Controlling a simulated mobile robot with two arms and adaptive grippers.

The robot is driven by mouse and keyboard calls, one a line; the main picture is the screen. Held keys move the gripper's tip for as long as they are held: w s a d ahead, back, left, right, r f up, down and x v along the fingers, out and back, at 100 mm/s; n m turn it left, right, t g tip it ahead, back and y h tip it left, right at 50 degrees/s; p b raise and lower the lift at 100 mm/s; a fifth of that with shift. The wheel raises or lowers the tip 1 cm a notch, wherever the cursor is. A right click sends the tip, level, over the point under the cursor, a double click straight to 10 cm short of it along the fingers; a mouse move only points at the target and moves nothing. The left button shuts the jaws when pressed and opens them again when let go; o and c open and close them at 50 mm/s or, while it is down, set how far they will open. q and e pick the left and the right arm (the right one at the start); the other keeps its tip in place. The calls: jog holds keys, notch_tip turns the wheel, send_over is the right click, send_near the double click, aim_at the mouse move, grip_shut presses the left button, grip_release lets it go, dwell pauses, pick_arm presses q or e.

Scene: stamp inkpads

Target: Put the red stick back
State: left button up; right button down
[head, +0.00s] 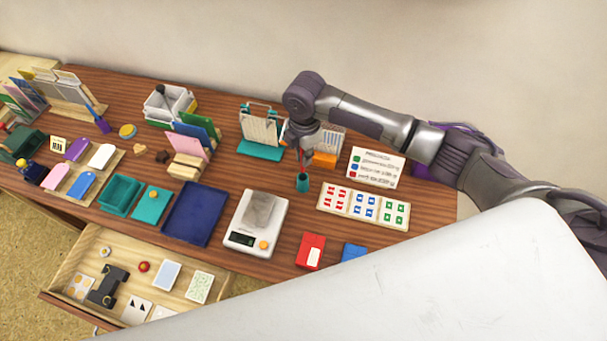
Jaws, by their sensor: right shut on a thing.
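My right gripper (301,150) comes in from the right and points down over the back right part of the table. It is shut on the red stick (301,163), of which only a thin red part shows below the fingers. A small teal cup (303,183) stands right under it. The stick's lower end is at or just above the cup's mouth; I cannot tell if it is inside. My left gripper is not in view.
A teal-based rack (261,151) and an orange holder (325,159) stand close to the gripper. A drawer (213,289) is open at front.

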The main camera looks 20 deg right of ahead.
aim_at(304, 170)
notch_tip(304, 170, down, 4)
jog(key=shift+r, duration=0.25)
notch_tip(304, 170, down, 3)
jog(key=shift+f+p, duration=0.1)
jog(key=shift+p, duration=0.35)
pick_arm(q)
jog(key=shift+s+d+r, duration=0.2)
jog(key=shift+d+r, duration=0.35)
pick_arm(e)
jog(key=shift+f, duration=0.2)
jog(key=shift+f, duration=0.2)
jog(key=c, duration=1.2)
grip_release()
jog(key=shift+r, duration=0.1)
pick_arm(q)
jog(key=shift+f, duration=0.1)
